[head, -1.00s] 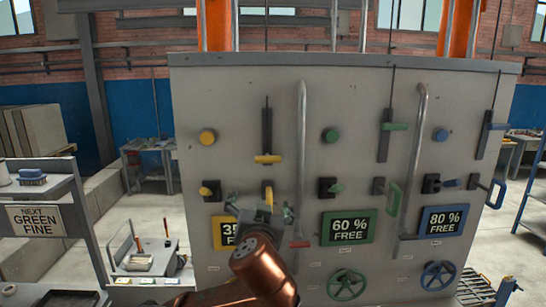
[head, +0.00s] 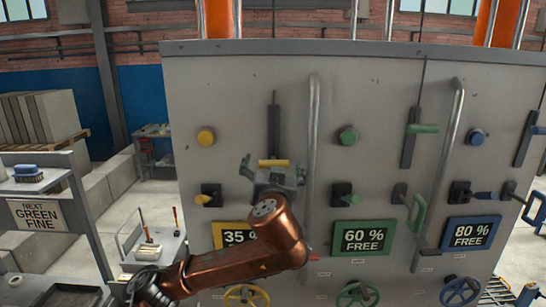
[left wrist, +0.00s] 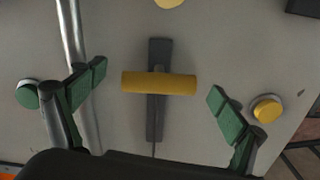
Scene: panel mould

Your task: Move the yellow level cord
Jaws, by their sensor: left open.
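The yellow level cord has a yellow crossbar handle (head: 273,162) at the lower end of a dark vertical slot on the grey panel. In the left wrist view the handle (left wrist: 158,83) lies crosswise over the slot, with a thin cord running from it. My left gripper (head: 273,167) is open in front of the handle. Its green-padded fingers (left wrist: 157,100) stand apart on either side of the handle, with clear gaps to both. I cannot tell how deep the fingertips reach. The gripper and wrist hide part of the panel below the handle. My right gripper is not in view.
A round yellow button (head: 206,137) is left of the slot and a green one (head: 348,136) is right. A vertical metal pipe (head: 314,150) stands close to the right of the gripper. A yellow switch (head: 210,196) and yellow-framed display (head: 235,234) sit lower.

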